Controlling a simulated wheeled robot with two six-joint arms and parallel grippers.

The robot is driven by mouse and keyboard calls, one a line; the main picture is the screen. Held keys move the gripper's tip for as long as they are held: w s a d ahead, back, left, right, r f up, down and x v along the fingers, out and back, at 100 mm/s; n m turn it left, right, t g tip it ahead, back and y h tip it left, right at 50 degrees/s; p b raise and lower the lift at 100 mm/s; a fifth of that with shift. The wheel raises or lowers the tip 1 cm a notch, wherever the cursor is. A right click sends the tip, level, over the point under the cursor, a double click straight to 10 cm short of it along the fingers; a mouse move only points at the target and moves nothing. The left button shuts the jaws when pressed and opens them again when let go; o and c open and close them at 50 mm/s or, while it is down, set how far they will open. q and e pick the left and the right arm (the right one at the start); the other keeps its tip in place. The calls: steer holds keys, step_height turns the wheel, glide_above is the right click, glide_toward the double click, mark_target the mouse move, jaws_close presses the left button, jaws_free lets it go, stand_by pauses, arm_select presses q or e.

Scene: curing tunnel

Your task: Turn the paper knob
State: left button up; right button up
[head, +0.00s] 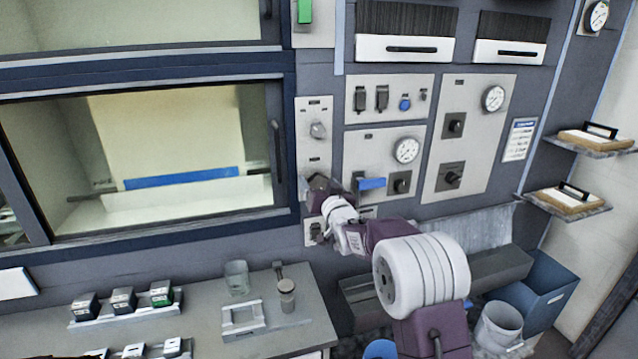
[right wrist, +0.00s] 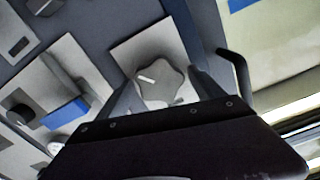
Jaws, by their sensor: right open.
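A grey lobed knob (right wrist: 160,86) with a white pointer mark sits on a pale plate in the right wrist view. No label on it can be read. My right gripper (right wrist: 160,92) is open, with one finger on each side of the knob; whether they touch it I cannot tell. In the head view my right gripper (head: 318,192) is at the narrow panel right of the window and hides this knob. A similar grey knob (head: 318,130) is higher on that panel. My left gripper is not in view.
A vertical window handle (head: 277,150) stands close left of the panel. A blue handle (head: 371,184) and a dark knob (head: 400,183) are close on the right. Below are a bench (head: 200,325) with several small blocks, a glass beaker (head: 236,277) and a blue bin (head: 540,290).

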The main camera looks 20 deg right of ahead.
steer(key=shift+s, duration=0.1)
steer(key=c, duration=1.4)
steer(key=shift+m, duration=0.3)
steer(key=shift+d+m+b, duration=0.1)
steer(key=shift+m+b, duration=0.3)
steer(key=shift+m, duration=0.5)
steer(key=m, duration=0.3)
steer(key=shift+f+m, duration=0.1)
steer(key=shift+m, duration=0.2)
steer(key=m, duration=0.3)
steer(key=shift+d+m, duration=0.1)
steer(key=shift+m, duration=0.3)
steer(key=shift+f+m, duration=0.1)
steer(key=shift+m, duration=1.9)
